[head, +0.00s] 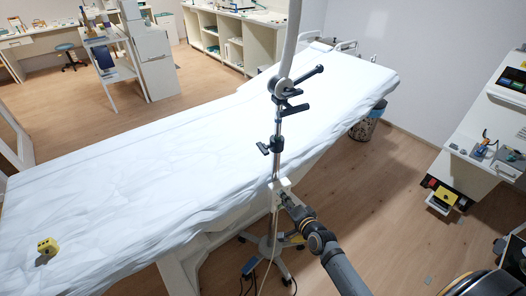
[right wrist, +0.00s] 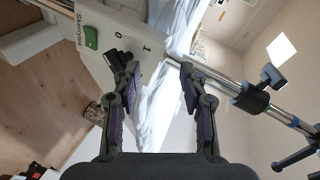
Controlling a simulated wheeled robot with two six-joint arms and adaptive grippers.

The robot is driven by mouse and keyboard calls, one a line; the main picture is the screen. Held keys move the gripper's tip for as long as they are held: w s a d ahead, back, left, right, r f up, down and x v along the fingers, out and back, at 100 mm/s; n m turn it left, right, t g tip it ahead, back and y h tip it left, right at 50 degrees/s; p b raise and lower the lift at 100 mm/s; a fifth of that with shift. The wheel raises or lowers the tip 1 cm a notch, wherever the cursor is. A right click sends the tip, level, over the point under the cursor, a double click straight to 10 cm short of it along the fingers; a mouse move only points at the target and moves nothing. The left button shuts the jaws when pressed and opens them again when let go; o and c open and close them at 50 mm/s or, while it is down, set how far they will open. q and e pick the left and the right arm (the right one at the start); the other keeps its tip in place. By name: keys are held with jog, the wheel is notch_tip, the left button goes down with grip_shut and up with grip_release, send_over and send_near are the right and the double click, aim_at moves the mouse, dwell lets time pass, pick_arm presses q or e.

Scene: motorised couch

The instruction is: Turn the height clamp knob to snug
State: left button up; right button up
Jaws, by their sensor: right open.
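A chrome pole (head: 278,165) stands at the couch's near side. A black clamp collar with a side knob (head: 263,148) sits partway up it. The collar (right wrist: 250,98) and its knob (right wrist: 272,75) also show in the right wrist view, right of my fingers and apart from them. My right gripper (head: 285,198) is below this clamp, close to a white switch box on the pole. In the right wrist view my right gripper (right wrist: 158,70) is open and empty, its fingers spread before the box and pole. My left gripper is out of view.
Higher on the pole is another black clamp with levers (head: 290,95). The sheeted couch (head: 190,165) lies behind, with a yellow block (head: 47,248) on it.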

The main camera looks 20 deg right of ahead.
aim_at(268, 154)
notch_tip(268, 154, up, 16)
jog(key=w+a+m+t+y, duration=0.2)
jog(key=m+t, duration=0.1)
jog(key=b+x, duration=0.1)
jog(key=x, duration=0.9)
jog(key=shift+w+a+r, duration=0.1)
jog(key=shift+w+a, duration=0.05)
jog(key=shift+w, duration=0.1)
grip_shut()
